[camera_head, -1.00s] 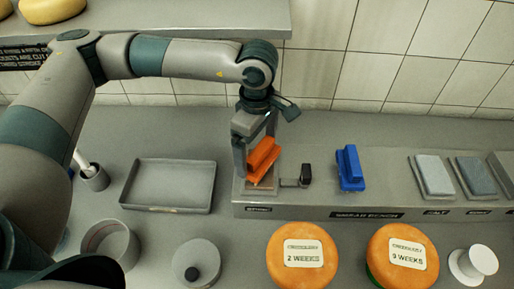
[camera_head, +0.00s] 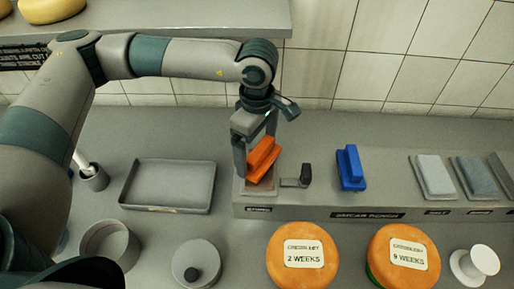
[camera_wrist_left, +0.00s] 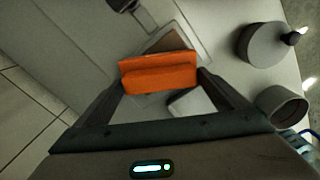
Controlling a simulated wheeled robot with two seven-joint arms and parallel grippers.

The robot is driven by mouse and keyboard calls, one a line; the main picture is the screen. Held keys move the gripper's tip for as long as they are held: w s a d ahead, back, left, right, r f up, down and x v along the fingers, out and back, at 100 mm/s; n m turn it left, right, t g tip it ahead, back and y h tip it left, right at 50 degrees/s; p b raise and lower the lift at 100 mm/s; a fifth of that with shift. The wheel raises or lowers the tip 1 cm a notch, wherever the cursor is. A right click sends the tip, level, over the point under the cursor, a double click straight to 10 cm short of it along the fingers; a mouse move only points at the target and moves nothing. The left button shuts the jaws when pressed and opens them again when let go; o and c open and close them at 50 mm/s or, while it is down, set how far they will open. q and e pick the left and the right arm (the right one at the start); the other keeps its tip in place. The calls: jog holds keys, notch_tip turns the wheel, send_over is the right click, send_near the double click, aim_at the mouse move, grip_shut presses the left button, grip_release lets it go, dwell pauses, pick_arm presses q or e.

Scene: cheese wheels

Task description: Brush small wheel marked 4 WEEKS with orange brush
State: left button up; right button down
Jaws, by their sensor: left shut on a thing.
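The orange brush (camera_head: 263,158) is between the fingers of my left gripper (camera_head: 256,152), which is shut on it just above the left end of the raised bench. In the left wrist view the orange brush (camera_wrist_left: 158,73) spans the space between both fingertips of my left gripper (camera_wrist_left: 160,82). Two orange cheese wheels stand at the front: one labelled 2 WEEKS (camera_head: 302,275) and one labelled 9 WEEKS (camera_head: 410,275). No wheel marked 4 WEEKS can be read in these views. My right gripper is not in view.
The smear bench (camera_head: 400,199) holds a blue brush (camera_head: 350,168), a small dark-handled tool (camera_head: 304,175) and folded cloths (camera_head: 433,177). An empty grey tray (camera_head: 167,208) lies left. A round lidded pot (camera_head: 198,285), an open bowl (camera_head: 88,232) and a white spool-shaped item (camera_head: 484,259) stand in front.

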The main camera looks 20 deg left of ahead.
aim_at(257, 148)
pick_arm(q)
jog(key=shift+s+f+b, duration=0.15)
jog(key=shift+f+b, duration=0.05)
jog(key=shift+b, duration=0.2)
dwell(1.9)
jog(key=shift+r, duration=0.65)
jog(key=shift+r+p, duration=0.55)
jog(key=shift+r, duration=2.45)
